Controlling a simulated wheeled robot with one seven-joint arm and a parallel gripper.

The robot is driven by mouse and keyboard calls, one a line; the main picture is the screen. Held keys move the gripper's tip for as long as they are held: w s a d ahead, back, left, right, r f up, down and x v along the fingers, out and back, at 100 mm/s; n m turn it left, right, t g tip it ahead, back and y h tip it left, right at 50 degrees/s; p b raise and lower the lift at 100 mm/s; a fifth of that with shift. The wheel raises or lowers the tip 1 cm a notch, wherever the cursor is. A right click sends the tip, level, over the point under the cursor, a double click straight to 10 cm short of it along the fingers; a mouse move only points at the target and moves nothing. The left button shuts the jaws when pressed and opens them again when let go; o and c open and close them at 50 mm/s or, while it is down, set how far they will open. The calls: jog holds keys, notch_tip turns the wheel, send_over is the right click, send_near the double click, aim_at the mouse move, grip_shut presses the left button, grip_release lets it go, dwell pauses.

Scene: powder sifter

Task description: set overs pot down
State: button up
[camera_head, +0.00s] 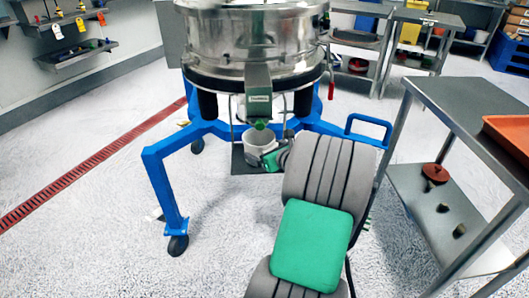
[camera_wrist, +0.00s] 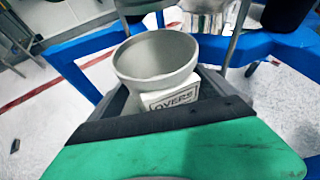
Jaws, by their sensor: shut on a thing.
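The overs pot (camera_wrist: 155,58) is a pale grey open cup with a white block marked OVERS on its near side. My gripper (camera_wrist: 172,98) is shut on this block, with a dark finger on either side. The pot looks upright and empty as far as I see inside. In the head view the pot (camera_head: 259,143) is under the sifter's spout (camera_head: 258,98), in front of my gripper (camera_head: 275,156).
The steel sifter (camera_head: 255,40) stands on a blue frame (camera_head: 160,165) whose legs surround the pot's area. A steel table (camera_head: 465,100) with an orange tray (camera_head: 510,135) stands at right. Open floor lies at left, past a red drain strip (camera_head: 90,165).

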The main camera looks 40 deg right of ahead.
jog(key=shift+f, duration=0.1)
jog(key=o, duration=1.1)
